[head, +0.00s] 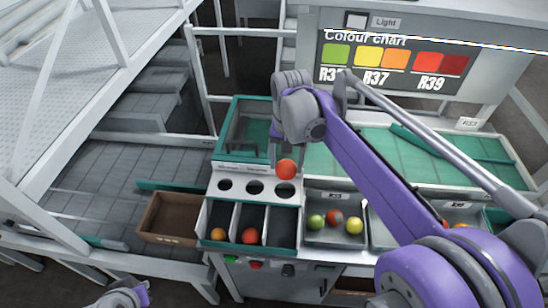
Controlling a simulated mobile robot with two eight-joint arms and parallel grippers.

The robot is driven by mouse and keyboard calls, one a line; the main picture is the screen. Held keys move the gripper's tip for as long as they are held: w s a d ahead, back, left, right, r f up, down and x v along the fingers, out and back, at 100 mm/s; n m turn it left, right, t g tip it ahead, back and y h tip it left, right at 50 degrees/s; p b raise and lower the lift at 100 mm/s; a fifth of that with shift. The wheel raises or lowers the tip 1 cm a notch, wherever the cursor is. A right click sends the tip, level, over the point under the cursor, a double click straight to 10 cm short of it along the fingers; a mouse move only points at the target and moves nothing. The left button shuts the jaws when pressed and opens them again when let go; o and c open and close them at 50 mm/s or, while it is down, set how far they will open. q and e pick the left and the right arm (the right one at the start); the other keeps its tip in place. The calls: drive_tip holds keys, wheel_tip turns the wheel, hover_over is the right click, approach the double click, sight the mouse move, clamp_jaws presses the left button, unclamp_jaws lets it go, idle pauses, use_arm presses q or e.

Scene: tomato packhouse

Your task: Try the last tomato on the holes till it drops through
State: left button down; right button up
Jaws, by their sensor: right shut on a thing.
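A red tomato (287,169) is in my right gripper (285,156), which reaches in from the right and points down. The fingers are mostly hidden behind the wrist and tomato. The tomato is at the right end of the pale sizing plate (240,187), over or just behind the right hole; its exact height is unclear. The left hole (225,185) and middle hole (255,187) are uncovered. Below, the left bin holds an orange tomato (218,234), the middle bin a red tomato (250,236), and the right bin (281,226) looks empty.
A grey tray (336,240) right of the bins holds a green, a red and a yellow tomato. An empty brown crate (172,216) stands at the left. A green conveyor (365,158) and colour chart (395,62) lie behind. My right arm covers much of the right side.

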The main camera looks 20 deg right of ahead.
use_arm(q)
drive_tip(key=shift+s, duration=0.1)
use_arm(e)
drive_tip(key=shift+f, duration=0.15)
drive_tip(key=shift+f+b, duration=0.4)
drive_tip(key=shift+f, duration=0.35)
drive_tip(key=shift+s+f+b, duration=0.1)
drive_tip(key=shift+f+b, duration=1.05)
drive_tip(key=shift+f, duration=1.25)
use_arm(q)
drive_tip(key=f, duration=0.1)
drive_tip(key=s+f, duration=0.1)
drive_tip(key=f, duration=0.1)
drive_tip(key=s+f, duration=0.1)
drive_tip(key=shift+a+f, duration=0.1)
drive_tip(key=shift+f, duration=0.2)
use_arm(e)
drive_tip(key=o, duration=0.8)
drive_tip(key=shift+o, duration=0.2)
drive_tip(key=shift+r, duration=0.1)
